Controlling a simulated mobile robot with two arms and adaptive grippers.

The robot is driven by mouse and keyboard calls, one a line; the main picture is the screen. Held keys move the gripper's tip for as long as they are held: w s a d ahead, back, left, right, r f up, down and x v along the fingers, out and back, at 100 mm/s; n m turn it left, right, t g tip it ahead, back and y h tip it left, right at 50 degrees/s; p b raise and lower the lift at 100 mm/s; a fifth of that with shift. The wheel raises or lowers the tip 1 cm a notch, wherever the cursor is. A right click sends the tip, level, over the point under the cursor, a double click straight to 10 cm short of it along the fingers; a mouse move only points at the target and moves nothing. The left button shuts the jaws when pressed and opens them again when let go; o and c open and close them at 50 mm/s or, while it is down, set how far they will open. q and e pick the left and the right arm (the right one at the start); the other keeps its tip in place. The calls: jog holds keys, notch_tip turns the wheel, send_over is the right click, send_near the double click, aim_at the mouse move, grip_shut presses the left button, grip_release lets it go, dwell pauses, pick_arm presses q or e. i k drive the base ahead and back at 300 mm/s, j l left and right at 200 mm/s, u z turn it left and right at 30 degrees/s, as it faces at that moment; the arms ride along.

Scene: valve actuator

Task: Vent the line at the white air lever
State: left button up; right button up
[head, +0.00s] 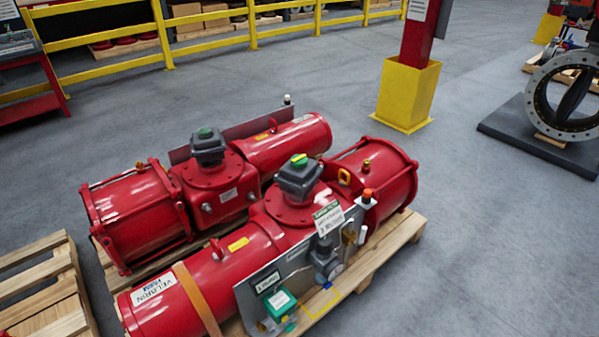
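The front red valve actuator (235,268) lies on a wooden pallet, with a grey panel (298,264) along its near side. The panel carries a green-topped box (279,302), a dark regulator with a gauge (326,260), a hanging white tag (327,217) and an orange-capped fitting (367,195). A small pale part (349,234) stands at the panel's right end. It is too small to tell whether this is the white air lever or which way it is set. Neither of my grippers is in view.
A second red actuator (133,212) lies behind the first. An empty wooden pallet (42,285) is at the left, and a yellow post base (407,94) stands behind. A large valve disc (566,97) rests on a dark plate at the right. Grey floor at the lower right is clear.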

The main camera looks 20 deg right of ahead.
aim_at(364, 230)
jog(key=z, duration=1.2)
